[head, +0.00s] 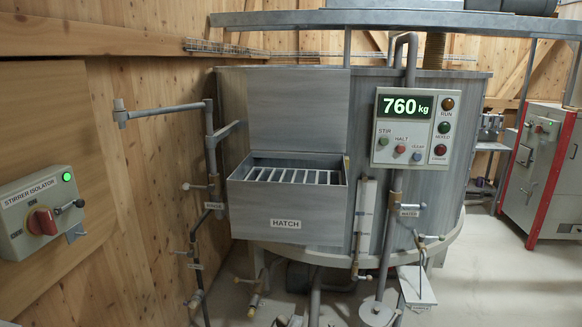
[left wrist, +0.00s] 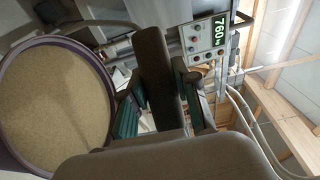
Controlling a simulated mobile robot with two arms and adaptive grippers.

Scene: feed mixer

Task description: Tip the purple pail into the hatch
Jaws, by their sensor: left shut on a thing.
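The purple pail (left wrist: 102,62) shows at the left of the left wrist view, its rim partly cut off by the frame. It is filled with tan, grainy feed (left wrist: 52,95). My left gripper (left wrist: 152,95) is shut beside the pail's rim, dark fingers with teal pads; the exact grip point on the pail is hidden. The hatch (head: 286,207) is a grey metal box at the front of the mixer in the head view. Its lid (head: 298,108) stands raised behind it, and a bar grate (head: 290,176) spans the opening. Neither gripper shows in the head view.
The control panel (head: 405,130) reads 760 kg, right of the hatch; it also shows in the left wrist view (left wrist: 206,38). A pipe arm (head: 165,110) juts out left of the hatch. A stirrer isolator box (head: 40,212) with a green light is on the left wall.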

